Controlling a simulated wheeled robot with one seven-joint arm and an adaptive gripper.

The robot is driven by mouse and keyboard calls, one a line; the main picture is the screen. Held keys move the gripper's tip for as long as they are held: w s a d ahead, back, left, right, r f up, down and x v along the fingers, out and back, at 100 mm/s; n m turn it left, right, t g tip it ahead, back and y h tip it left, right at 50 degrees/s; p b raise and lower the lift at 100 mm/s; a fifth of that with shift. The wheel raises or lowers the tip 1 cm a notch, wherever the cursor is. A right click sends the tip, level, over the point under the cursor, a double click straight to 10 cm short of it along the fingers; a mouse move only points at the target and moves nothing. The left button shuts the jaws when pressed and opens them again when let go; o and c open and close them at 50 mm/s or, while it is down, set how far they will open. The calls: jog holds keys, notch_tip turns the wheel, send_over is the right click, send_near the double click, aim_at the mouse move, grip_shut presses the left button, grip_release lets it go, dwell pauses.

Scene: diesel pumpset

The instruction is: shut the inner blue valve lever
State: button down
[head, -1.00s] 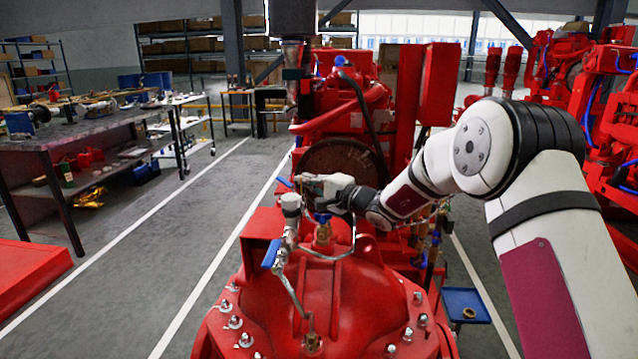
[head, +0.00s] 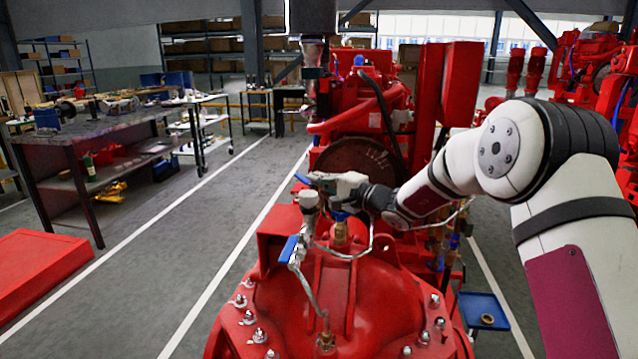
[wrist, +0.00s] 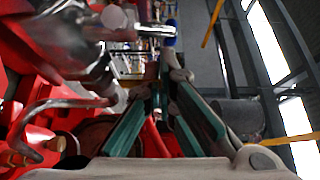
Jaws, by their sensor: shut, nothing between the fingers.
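My gripper (head: 316,180) is above the red pump casing (head: 370,290), at the upper end of the pipework. Its fingers are shut and empty, with green pads showing in the wrist view (wrist: 165,75). A small blue lever end (head: 302,178) shows just left of the fingertips; I cannot tell whether they touch. A second blue lever (head: 288,248) hangs downward on the nearer, lower pipe. More blue (head: 340,215) shows on a brass fitting (head: 341,232) under my gripper. Which lever is the inner one is unclear. A blue piece (wrist: 169,32) lies beyond the fingertips in the wrist view.
A pale round gauge-like fitting (head: 309,199) and a thin curved pipe (head: 350,255) are close below my gripper. The red engine (head: 360,110) stands behind. A workbench (head: 100,140) is at left, with open floor (head: 200,260) between.

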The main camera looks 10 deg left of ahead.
aim_at(304, 182)
jog(key=shift+a+n+g+y+b, duration=0.3)
jog(key=shift+n+g+y+b, duration=0.1)
jog(key=shift+n+g+b, duration=0.15)
jog(key=n+g+b, duration=0.1)
jog(key=g, duration=0.1)
jog(key=a+n+g+y+b, duration=0.1)
jog(key=shift+s+a+f+g+b, duration=0.1)
jog(key=shift+a+f+g+b, duration=0.1)
jog(key=shift+g+b, duration=0.15)
jog(key=n+g+b, duration=0.1)
jog(key=g, duration=0.1)
jog(key=a+n+g+y, duration=0.1)
jog(key=n+g, duration=0.1)
jog(key=shift+s+a+r+b, duration=0.1)
jog(key=shift+s+a+b, duration=0.1)
jog(key=shift+s+b, duration=0.2)
jog(key=shift+s+a+r+b, duration=0.1)
jog(key=shift+s+a+b, duration=0.2)
jog(key=shift+s+a, duration=0.35)
